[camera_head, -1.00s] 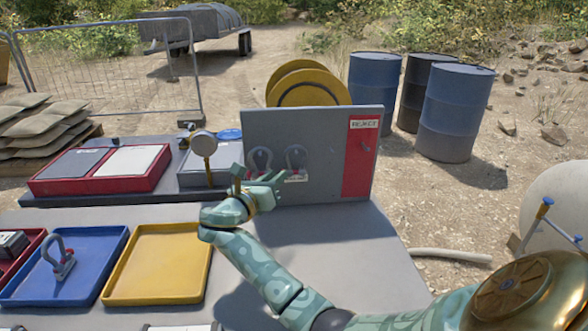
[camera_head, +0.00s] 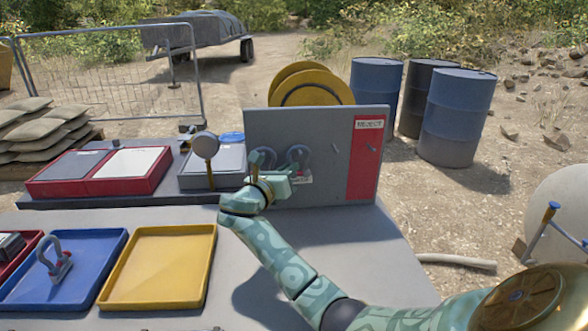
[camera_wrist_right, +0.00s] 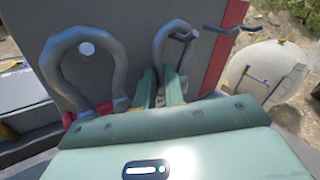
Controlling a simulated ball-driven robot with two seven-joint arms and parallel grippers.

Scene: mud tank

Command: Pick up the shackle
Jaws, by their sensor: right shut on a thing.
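Two grey shackles hang side by side on the upright grey board (camera_head: 335,165). The left hanging shackle (camera_head: 262,158) is large and free in the right wrist view (camera_wrist_right: 52,62). My right gripper (camera_head: 288,175) is at the right hanging shackle (camera_head: 299,155). In the right wrist view its fingers (camera_wrist_right: 172,86) are shut on the lower part of that shackle (camera_wrist_right: 160,42), close to the board. The contact itself is partly hidden by the fingers. Another shackle (camera_head: 56,262) stands in the blue tray (camera_head: 100,262). My left gripper is not in view.
A yellow tray (camera_head: 158,304) is empty. A round-headed gauge (camera_head: 205,146) stands left of the board. The board's right side has a red REJECT strip (camera_head: 366,165) with a peg. Red-edged boxes (camera_head: 128,186) lie at the back left. The grey tabletop front is clear.

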